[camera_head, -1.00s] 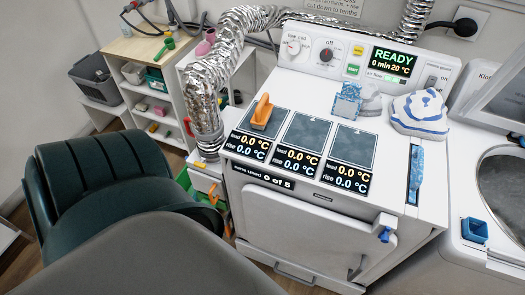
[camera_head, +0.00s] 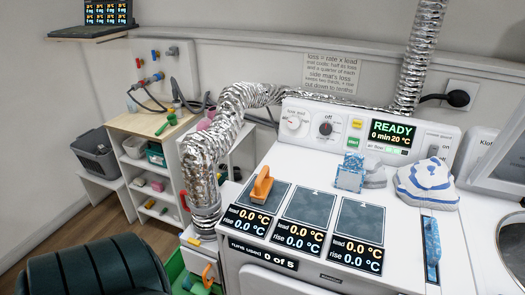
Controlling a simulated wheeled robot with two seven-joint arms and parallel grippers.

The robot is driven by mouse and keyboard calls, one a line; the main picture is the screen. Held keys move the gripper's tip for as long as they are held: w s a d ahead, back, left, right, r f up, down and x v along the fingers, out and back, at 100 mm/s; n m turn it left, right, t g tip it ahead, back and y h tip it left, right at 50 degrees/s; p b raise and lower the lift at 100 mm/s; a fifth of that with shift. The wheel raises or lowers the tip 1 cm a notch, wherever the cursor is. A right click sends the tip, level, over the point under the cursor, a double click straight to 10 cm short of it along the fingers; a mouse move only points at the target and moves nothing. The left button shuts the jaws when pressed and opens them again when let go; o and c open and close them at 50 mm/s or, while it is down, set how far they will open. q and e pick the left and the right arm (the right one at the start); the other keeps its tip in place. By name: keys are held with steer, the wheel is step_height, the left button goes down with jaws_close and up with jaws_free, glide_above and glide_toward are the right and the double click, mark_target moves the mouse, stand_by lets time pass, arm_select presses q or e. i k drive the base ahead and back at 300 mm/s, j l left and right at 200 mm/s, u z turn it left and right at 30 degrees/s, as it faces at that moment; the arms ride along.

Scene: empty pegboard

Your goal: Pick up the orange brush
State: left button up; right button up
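The orange brush (camera_head: 262,184) lies on the left one of three dark mats on the white machine top, its orange handle slanting up and to the right. Its underside is hidden, and nothing touches it from above. Neither of my grippers is in view.
The white machine (camera_head: 300,160) has a control panel reading READY. A blue bristly block (camera_head: 350,173), a blue-white cloth bundle (camera_head: 427,184) and a long blue piece (camera_head: 432,243) also lie on it. A foil duct (camera_head: 203,175) rises at its left. A dark green chair (camera_head: 95,270) stands lower left.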

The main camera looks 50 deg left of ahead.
mark_target(264, 183)
steer(key=u, duration=1.65)
steer(key=i+l, duration=0.3)
steer(key=i, duration=0.15)
